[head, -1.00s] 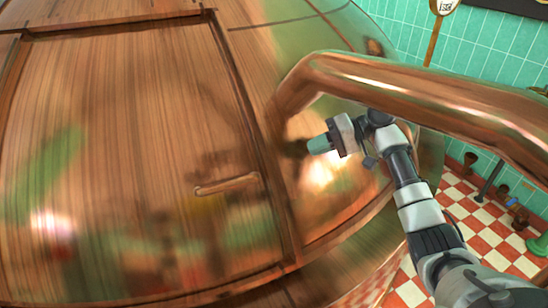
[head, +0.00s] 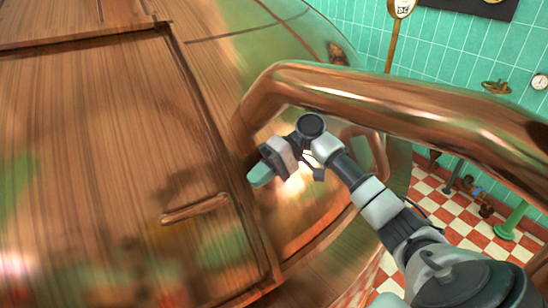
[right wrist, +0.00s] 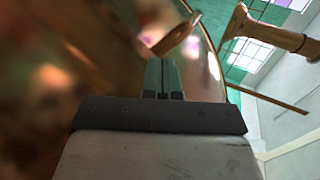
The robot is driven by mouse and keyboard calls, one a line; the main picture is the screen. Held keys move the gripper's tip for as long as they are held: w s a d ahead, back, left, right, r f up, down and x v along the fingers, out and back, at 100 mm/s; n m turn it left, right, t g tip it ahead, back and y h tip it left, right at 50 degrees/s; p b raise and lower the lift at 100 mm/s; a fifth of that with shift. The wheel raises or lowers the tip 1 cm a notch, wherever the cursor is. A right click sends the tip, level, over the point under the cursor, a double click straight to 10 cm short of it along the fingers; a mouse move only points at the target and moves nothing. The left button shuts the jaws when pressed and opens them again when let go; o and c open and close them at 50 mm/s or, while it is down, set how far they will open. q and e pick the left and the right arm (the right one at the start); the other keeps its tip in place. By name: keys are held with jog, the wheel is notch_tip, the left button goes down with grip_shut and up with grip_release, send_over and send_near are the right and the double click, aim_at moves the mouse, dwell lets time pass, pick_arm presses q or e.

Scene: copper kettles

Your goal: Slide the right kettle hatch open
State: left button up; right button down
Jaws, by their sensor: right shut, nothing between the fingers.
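The large copper kettle fills the left and middle of the head view. Its hatch (head: 110,150) is a broad framed panel and looks closed. A short bar handle (head: 195,208) sits low near the hatch's right edge. My right gripper (head: 258,178) is shut and empty, up and right of the handle, near the hatch's right frame. In the picture there is a gap between the fingertips and the handle. The right wrist view shows the shut fingers (right wrist: 163,77) against blurred copper; a small copper bar beyond them may be the handle, but I cannot tell. My left gripper is out of view.
A thick copper pipe (head: 400,100) arches over my right arm, close above it. Green tiled wall (head: 450,55) and a red and white checked floor (head: 470,225) lie to the right. A green stand (head: 513,220) stands on the floor.

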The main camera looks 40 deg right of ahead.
aim_at(241, 208)
jog(key=shift+a+r+p+x, duration=0.15)
jog(key=shift+p+x, duration=0.1)
jog(key=shift+x, duration=0.6)
jog(key=shift+r+p+x, duration=0.2)
jog(key=shift+p+x, duration=0.05)
jog(key=shift+x, duration=0.65)
jog(key=shift+a+r+p+x, duration=0.15)
jog(key=shift+p+x, duration=0.1)
jog(key=shift+x, duration=0.6)
jog(key=shift+d, duration=0.1)
